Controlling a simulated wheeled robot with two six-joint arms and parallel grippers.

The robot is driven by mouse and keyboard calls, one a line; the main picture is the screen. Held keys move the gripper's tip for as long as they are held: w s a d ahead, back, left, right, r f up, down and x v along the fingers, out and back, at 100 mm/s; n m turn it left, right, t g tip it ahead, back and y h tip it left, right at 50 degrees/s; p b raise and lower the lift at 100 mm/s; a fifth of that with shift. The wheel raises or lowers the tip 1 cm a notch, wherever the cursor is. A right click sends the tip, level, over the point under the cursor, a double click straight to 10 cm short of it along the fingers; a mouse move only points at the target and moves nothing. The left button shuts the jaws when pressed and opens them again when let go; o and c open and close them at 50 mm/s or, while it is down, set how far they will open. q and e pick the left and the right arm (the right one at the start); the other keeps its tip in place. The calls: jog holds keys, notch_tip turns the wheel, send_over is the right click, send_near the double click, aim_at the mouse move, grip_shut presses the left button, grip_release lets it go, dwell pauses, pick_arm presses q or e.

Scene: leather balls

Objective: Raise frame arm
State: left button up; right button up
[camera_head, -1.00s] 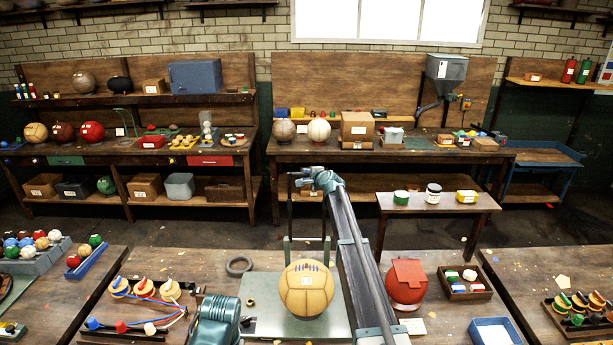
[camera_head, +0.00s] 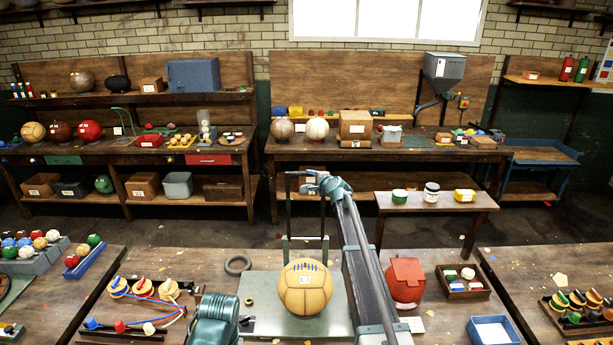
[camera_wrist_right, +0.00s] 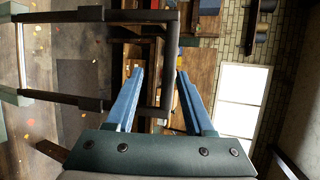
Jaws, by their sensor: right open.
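The frame arm is a dark U-shaped frame (camera_head: 287,215) standing upright behind a tan leather ball (camera_head: 305,288) on a pale green base plate (camera_head: 262,318). My right gripper (camera_head: 303,180) is at the top of the frame, its arm reaching in from the lower right. In the right wrist view the blue fingers (camera_wrist_right: 160,72) are open, and the frame's crossbar (camera_wrist_right: 169,60) shows between them, closer to the right finger. I cannot tell whether a finger touches it.
A red ball-shaped item (camera_head: 405,280) stands right of my right arm, next to a tray of small balls (camera_head: 463,281). A black ring (camera_head: 238,265) and a rack of coloured spools (camera_head: 145,290) lie to the left. A small bench (camera_head: 440,205) with cans stands behind.

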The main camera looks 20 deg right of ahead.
jog(key=s+d, duration=0.1)
jog(key=s, duration=0.6)
jog(key=shift+s, duration=0.15)
jog(key=s+a+f+n+g+y+b, duration=0.2)
jog(key=s+a+f+n+g+b, duration=0.85)
jog(key=s+a+f, duration=1.25)
jog(key=s+f+n+g+h+b, duration=0.1)
jog(key=s+f+n+b, duration=0.2)
jog(key=s, duration=0.5)
jog(key=s+a+f+n+g+h+b, duration=0.1)
jog(key=s+f+n+b, duration=0.3)
jog(key=s, duration=0.5)
jog(key=s+a+f+n+g+h+b, duration=0.1)
jog(key=s+f+n+g+h+b, duration=0.1)
jog(key=s+f+b, duration=0.4)
notch_tip(320, 180, down, 3)
jog(key=shift+s+a+n+h+b, duration=0.2)
jog(key=shift+s+n+h+b, duration=0.15)
jog(key=shift+s+n+h, duration=0.6)
